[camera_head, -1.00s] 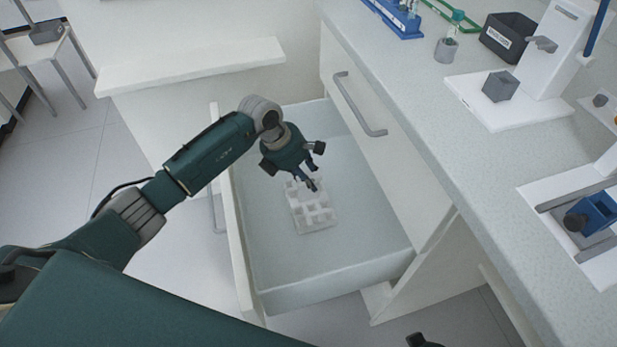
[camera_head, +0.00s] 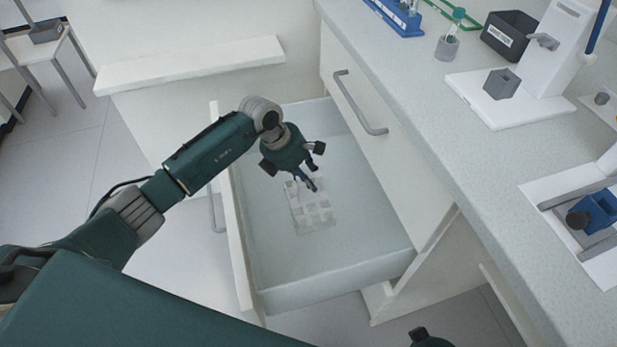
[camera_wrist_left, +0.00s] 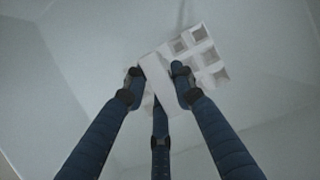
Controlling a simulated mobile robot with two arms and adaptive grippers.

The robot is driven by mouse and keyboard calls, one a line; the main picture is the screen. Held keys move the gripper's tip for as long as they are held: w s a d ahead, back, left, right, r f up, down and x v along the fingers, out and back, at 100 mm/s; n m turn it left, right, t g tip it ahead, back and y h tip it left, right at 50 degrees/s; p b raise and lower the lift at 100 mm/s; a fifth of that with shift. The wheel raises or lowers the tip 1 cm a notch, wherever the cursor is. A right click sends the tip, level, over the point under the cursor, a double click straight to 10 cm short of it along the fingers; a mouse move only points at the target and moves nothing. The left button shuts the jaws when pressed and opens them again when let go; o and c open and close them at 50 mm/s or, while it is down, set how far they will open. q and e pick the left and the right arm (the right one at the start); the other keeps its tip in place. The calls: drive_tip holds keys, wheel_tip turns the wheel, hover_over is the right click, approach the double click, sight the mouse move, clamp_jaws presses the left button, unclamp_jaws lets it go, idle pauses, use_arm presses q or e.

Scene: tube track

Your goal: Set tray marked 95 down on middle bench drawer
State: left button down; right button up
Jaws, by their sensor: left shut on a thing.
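The tray (camera_head: 313,214) is a small white block with square wells, inside the open bench drawer (camera_head: 350,240). My left gripper (camera_head: 310,183) reaches down into the drawer and is shut on the tray's far end in the head view. In the left wrist view the three fingers (camera_wrist_left: 158,85) close around a plain part of the tray, with its wells (camera_wrist_left: 205,55) showing beyond them. The tray looks level and at or very near the drawer floor; I cannot tell if it touches. No number on it is readable. A dark part at the bottom edge may belong to my right arm; my right gripper is not identifiable.
The drawer is otherwise empty, with free floor around the tray. A closed drawer front with a grey handle (camera_head: 358,105) stands to the right. The benchtop (camera_head: 440,120) above holds a blue rack (camera_head: 400,15), a black bin (camera_head: 506,36) and white stands.

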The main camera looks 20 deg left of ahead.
use_arm(q)
drive_tip(key=shift+f, duration=0.1)
idle(0.3)
drive_tip(key=c, duration=1.4)
unclamp_jaws()
drive_tip(key=shift+o, duration=0.2)
drive_tip(key=v, duration=1.2)
